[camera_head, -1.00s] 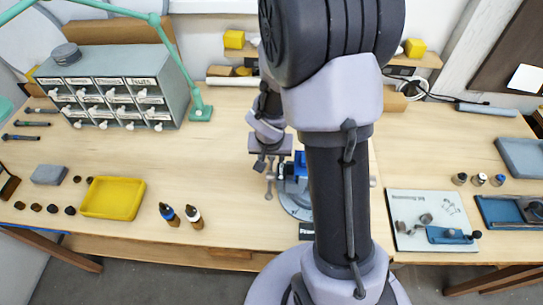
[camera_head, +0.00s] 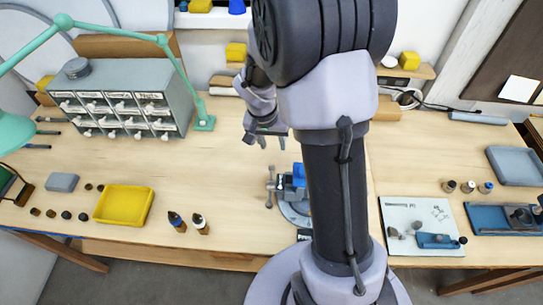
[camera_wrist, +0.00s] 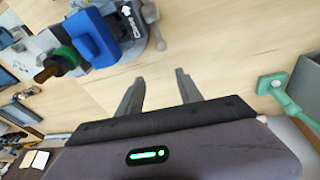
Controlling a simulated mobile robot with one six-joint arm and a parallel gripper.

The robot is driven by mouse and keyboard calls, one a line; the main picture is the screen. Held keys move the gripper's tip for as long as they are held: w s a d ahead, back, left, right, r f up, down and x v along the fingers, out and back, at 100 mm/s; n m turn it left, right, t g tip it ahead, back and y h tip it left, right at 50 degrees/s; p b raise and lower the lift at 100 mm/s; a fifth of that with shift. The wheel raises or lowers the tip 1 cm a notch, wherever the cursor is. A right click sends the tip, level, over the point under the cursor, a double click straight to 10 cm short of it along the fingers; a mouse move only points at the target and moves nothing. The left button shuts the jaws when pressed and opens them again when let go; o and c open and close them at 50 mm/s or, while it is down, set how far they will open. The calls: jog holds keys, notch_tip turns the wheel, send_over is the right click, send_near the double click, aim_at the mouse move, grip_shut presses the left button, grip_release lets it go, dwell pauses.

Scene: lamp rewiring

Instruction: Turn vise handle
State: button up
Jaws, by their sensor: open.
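The grey vise (camera_head: 290,192) stands on the workbench, partly hidden behind my arm. Its handle (camera_head: 269,187), a bar with knobbed ends, sticks out on the vise's left side. In the wrist view the vise (camera_wrist: 118,28) is at the upper left, with its handle (camera_wrist: 153,26) on the right side. A blue block (camera_wrist: 92,36) shows at the vise. My gripper (camera_head: 264,141) is open and empty, behind and above the handle in the head view. In the wrist view, bare bench shows between the fingers of my gripper (camera_wrist: 158,90), and the handle is apart from them.
A drawer cabinet (camera_head: 125,98) and green lamp base (camera_head: 204,122) stand at back left. A yellow tray (camera_head: 124,204) and two small bottles (camera_head: 188,222) lie front left. A white board (camera_head: 420,210) with parts is right. The bench left of the vise is mostly clear.

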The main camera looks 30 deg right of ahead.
notch_tip(320, 180, up, 8)
jog(key=m+g+y+p, duration=0.1)
jog(key=g+p, duration=0.1)
send_over(271, 166)
jog(key=w+a, duration=0.2)
jog(key=f, duration=0.5)
jog(key=s+d+f+b, duration=0.1)
jog(key=f, duration=0.5)
jog(key=s+d+f+b, duration=0.1)
jog(key=f, duration=0.5)
jog(key=shift+f, duration=0.25)
grip_shut()
jog(key=shift+w, duration=0.1)
